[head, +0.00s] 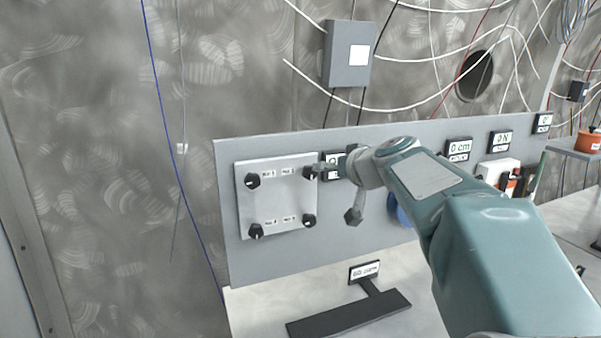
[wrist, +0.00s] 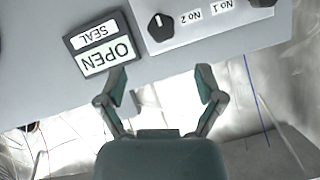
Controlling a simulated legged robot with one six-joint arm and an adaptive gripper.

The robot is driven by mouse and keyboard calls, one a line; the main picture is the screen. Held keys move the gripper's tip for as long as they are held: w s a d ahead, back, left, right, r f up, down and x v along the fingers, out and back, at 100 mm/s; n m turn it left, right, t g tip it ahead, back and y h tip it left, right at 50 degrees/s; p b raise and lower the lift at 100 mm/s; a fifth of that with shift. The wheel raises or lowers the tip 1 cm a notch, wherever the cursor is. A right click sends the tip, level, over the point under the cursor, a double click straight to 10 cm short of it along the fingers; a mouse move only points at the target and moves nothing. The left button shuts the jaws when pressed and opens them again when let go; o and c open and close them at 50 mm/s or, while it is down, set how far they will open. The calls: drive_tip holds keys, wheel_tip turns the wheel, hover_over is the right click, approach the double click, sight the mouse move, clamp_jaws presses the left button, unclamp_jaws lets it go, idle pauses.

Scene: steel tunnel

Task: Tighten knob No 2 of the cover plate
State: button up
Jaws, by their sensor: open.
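The light cover plate (head: 278,203) is fixed to the grey panel at the left and carries several black knobs, one near each corner. Knob No 1 (wrist: 262,3) is cut off at the wrist view's top edge.
The OPEN SEAL sign (wrist: 104,48) is mounted on the panel beside the plate, close to one finger. More signs (head: 459,149) line the panel to the right. A grey box (head: 348,68) with cables hangs on the wall above. A dark stand (head: 350,312) is on the bench below.

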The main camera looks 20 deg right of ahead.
sight(312, 172)
drive_tip(key=x, duration=0.9)
drive_tip(key=shift+w+a+f, duration=0.1)
drive_tip(key=shift+w, duration=0.1)
drive_tip(key=c, duration=1.2)
